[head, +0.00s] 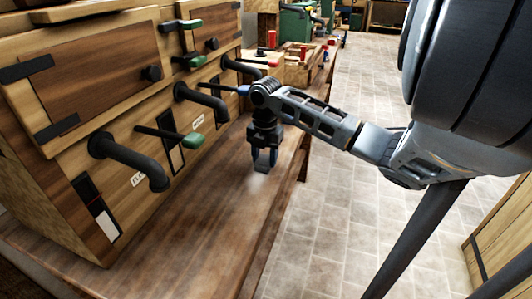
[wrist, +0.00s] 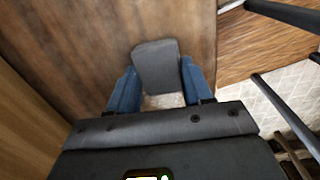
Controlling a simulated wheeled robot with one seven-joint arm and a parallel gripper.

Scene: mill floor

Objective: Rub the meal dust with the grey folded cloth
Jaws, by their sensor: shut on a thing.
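My gripper (head: 264,165) points down at the wooden bench top, near its front edge. In the wrist view its two blue fingers (wrist: 156,90) are closed on the grey folded cloth (wrist: 156,62), which sticks out beyond them. In the head view the cloth cannot be told apart from the fingers. A pale patch of meal dust (head: 258,182) lies on the bench right by the fingertips. In the wrist view a whitish patch (wrist: 163,101) shows between the fingers beside the cloth. Whether the cloth touches the bench is unclear.
A wooden cabinet with black pipe spouts (head: 130,160) and green-handled levers (head: 190,142) stands left of my gripper. The bench (head: 190,235) is clear towards the front. Boxes with red parts (head: 298,55) stand farther back. Tiled floor (head: 350,220) lies to the right.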

